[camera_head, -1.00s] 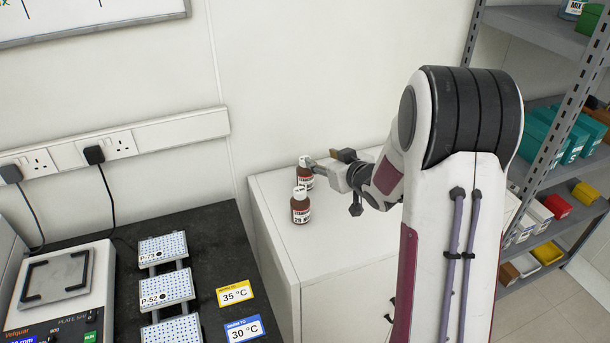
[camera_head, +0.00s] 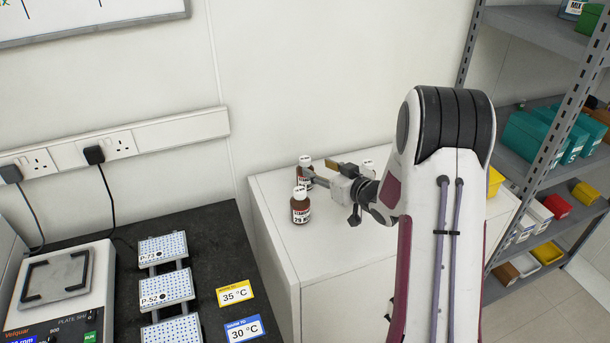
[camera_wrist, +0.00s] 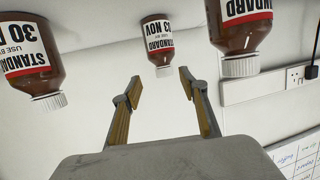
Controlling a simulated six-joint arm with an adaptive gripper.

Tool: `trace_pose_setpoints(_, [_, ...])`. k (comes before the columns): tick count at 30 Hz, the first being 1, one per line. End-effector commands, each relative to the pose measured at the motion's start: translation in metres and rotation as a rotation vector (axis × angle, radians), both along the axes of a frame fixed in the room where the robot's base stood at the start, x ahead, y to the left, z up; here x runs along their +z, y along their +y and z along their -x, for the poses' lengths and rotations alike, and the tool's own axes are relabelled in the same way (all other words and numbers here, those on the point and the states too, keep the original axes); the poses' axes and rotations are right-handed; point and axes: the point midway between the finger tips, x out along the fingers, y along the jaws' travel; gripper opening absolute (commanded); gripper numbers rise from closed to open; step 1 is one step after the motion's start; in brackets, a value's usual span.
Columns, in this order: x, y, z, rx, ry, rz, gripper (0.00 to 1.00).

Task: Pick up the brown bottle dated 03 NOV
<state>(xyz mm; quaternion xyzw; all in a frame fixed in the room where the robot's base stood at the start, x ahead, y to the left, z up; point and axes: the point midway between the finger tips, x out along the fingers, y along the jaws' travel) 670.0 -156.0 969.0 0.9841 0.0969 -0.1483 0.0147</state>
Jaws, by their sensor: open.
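The brown bottle dated 03 NOV (camera_wrist: 158,40) has a white cap and white label; it appears upside down in the middle of the wrist view. In the head view it seems to be the back bottle (camera_head: 304,170) on the white cabinet, partly hidden by the front bottle and my gripper. My gripper (camera_wrist: 160,85) is open and empty. Its two fingertips point at this bottle, one either side of its line, with the bottle apparently just beyond them. In the head view my gripper (camera_head: 316,181) is beside it, on its right.
A bottle dated 30 N-something (camera_wrist: 30,50) is left in the wrist view; another (camera_wrist: 238,30), its date cut off, is right. The 29 NOV bottle (camera_head: 300,209) stands in front on the white cabinet (camera_head: 285,245). A white cap (camera_head: 368,164) shows behind my gripper. The wall is close behind.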

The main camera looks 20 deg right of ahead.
Motion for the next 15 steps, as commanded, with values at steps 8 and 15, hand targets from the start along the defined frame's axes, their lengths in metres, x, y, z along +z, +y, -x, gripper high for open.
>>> trace_pose_setpoints(8, [-0.006, 0.004, -0.018, 0.0, 0.001, 0.0, 0.43])
trace_pose_setpoints(15, [-0.006, 0.005, -0.019, 0.0, 0.001, 0.0, 0.43])
